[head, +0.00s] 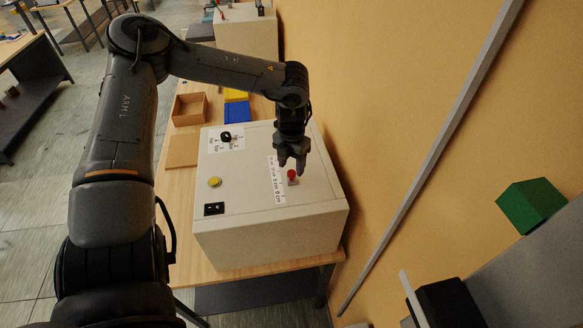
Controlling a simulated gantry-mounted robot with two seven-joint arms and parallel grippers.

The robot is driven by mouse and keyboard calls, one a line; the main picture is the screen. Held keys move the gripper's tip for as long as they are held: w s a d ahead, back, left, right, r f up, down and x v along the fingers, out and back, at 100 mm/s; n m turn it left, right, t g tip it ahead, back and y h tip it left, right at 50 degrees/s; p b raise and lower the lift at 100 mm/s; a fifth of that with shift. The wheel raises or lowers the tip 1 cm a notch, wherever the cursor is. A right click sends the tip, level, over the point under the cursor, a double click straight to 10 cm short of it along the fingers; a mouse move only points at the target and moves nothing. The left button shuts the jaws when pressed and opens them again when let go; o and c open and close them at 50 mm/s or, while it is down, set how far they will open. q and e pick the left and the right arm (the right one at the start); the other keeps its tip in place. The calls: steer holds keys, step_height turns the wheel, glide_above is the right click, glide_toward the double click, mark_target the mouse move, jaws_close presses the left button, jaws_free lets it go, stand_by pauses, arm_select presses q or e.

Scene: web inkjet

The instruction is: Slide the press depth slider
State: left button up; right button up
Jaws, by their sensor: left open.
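The press depth slider has a small red knob (292,174) beside a white scale strip (276,180) on top of a pale grey control box (240,190). The knob is near the strip's lower half. My left gripper (292,168) points down over the slider, with its fingers apart at the red knob. I cannot tell whether the fingers touch the knob. My right gripper is not in view.
The box top also carries a black rotary knob (226,137), a yellow button (214,182) and a black switch (214,209). An open wooden box (190,108) and blue bin (237,112) stand behind. A tan wall (400,110) rises close on the right.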

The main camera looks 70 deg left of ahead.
mark_target(291, 172)
arm_select(q)
step_height(291, 172, up, 9)
steer(key=b, duration=0.1)
steer(key=shift+f, duration=0.15)
stand_by(0.3)
